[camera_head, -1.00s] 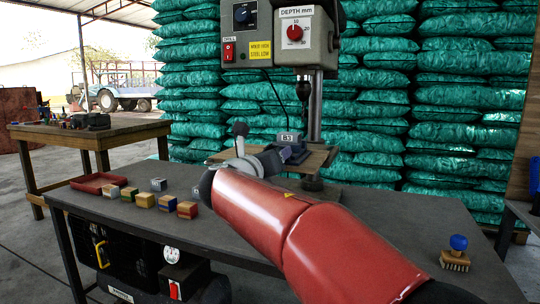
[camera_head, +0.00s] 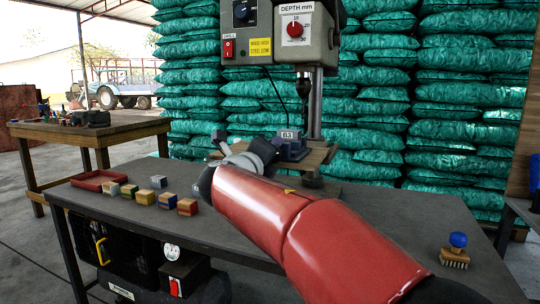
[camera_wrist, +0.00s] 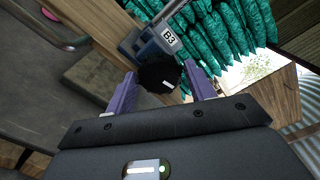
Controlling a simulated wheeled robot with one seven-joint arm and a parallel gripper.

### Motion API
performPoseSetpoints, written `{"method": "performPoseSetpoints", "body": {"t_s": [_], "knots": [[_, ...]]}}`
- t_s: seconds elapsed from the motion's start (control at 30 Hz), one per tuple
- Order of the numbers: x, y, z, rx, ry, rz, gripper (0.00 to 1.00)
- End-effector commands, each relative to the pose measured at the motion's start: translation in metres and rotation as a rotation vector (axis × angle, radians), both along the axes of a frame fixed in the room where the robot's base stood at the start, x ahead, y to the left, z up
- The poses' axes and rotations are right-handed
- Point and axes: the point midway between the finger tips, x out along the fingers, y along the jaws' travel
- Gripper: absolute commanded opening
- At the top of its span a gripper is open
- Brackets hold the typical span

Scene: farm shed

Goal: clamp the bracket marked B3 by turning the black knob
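The bracket marked B3 (camera_head: 289,134) is a small grey-blue block on the wooden board of the drill press. Its B3 label also shows in the wrist view (camera_wrist: 169,37). The black knob (camera_wrist: 160,78) is in front of the bracket in the wrist view. My gripper (camera_wrist: 160,75) has its two purple fingers on either side of the knob. The fingers are apart, and I see no clear grip on the knob. In the head view my red arm hides most of the gripper and the knob.
The drill press (camera_head: 306,35) stands behind the bracket, its bit above the board. Several small blocks (camera_head: 145,197) and a red tray (camera_head: 97,180) are on the left of the bench. Green sacks (camera_head: 430,120) fill the back.

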Motion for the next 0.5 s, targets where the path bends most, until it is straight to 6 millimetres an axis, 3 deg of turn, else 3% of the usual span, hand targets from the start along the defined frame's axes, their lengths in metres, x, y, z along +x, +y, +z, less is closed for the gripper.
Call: {"method": "performPoseSetpoints", "body": {"t_s": [0.03, 0.27, 0.5], "knots": [[0.0, 0.0, 0.0, 0.0, 0.0, 0.0, 0.47], [0.0, 0.0, 0.0, 0.001, 0.0, 0.0, 0.17], [0.0, -0.0001, -0.0011, 0.019, -0.007, 0.0, 0.16]]}}
